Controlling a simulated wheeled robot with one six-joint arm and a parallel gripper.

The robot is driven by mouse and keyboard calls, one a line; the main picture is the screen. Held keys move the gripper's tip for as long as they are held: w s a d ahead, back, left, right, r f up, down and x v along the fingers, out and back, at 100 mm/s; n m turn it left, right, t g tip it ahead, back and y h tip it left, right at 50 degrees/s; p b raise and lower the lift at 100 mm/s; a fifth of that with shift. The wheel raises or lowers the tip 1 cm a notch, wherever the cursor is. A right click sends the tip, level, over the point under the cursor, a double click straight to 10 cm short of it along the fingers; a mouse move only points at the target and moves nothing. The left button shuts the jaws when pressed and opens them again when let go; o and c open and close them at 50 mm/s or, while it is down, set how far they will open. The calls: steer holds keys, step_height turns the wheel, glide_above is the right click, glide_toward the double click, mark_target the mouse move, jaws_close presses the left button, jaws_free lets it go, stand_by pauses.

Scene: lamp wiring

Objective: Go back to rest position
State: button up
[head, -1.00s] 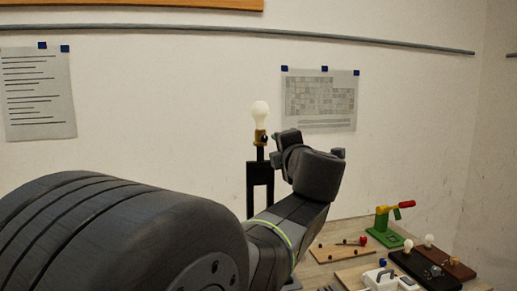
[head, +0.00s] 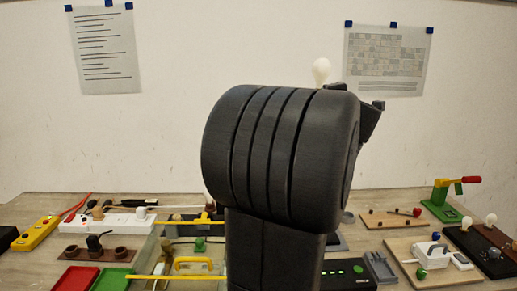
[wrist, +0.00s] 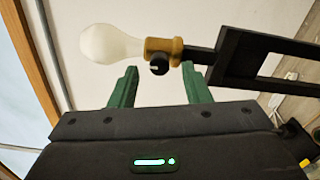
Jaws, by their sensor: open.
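My gripper (wrist: 158,88) shows in the wrist view with its two green fingers spread apart and nothing between them. Just beyond the fingertips is a white bulb (wrist: 108,44) in a brass-coloured socket (wrist: 163,48) with a small black knob. The socket sits at the end of a black stand (wrist: 255,55). In the head view only the top of the bulb (head: 321,70) shows above my arm. My arm hides the socket, the stand and my fingers there.
The table holds a white power strip (head: 122,222), a yellow strip (head: 36,233), red (head: 75,279) and green trays (head: 112,281), a clear box with yellow edges, and a green device with a red handle (head: 462,182). Wooden boards with parts lie at the right. The wall is behind.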

steer(key=shift+w, duration=1.3)
steer(key=s, duration=1.4)
steer(key=w+m+p, duration=0.7)
steer(key=w+m, duration=0.7)
steer(key=m, duration=0.3)
steer(key=shift+m, duration=0.4)
